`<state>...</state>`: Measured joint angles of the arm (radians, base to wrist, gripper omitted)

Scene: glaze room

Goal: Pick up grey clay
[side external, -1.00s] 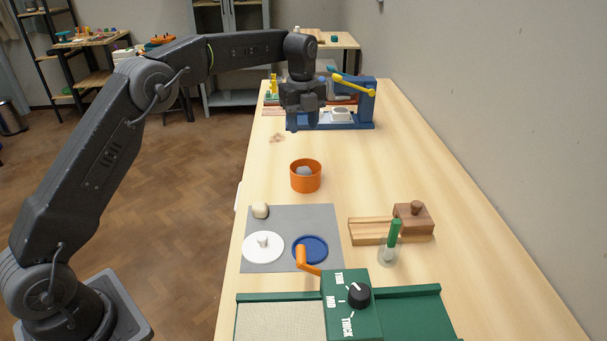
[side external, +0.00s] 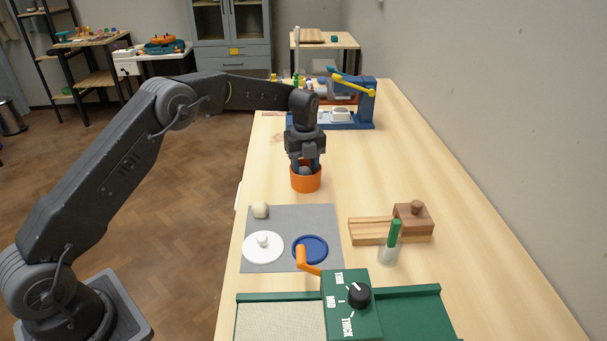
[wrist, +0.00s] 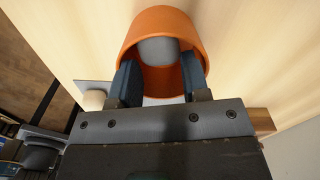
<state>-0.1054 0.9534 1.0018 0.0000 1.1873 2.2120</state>
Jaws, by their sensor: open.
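The grey clay (side external: 305,171) is a rounded lump inside an orange pot (side external: 305,184) on the table. In the wrist view the grey clay (wrist: 159,51) shows inside the orange pot (wrist: 140,27), just beyond my fingertips. My gripper (side external: 306,165) points down over the pot, with its blue fingertips at or just inside the rim. In the wrist view my gripper (wrist: 160,70) is open, with one finger on each side of the clay. I cannot tell whether the fingers touch the clay. Part of the clay is hidden by the pot wall.
A blue press (side external: 368,108) stands behind.

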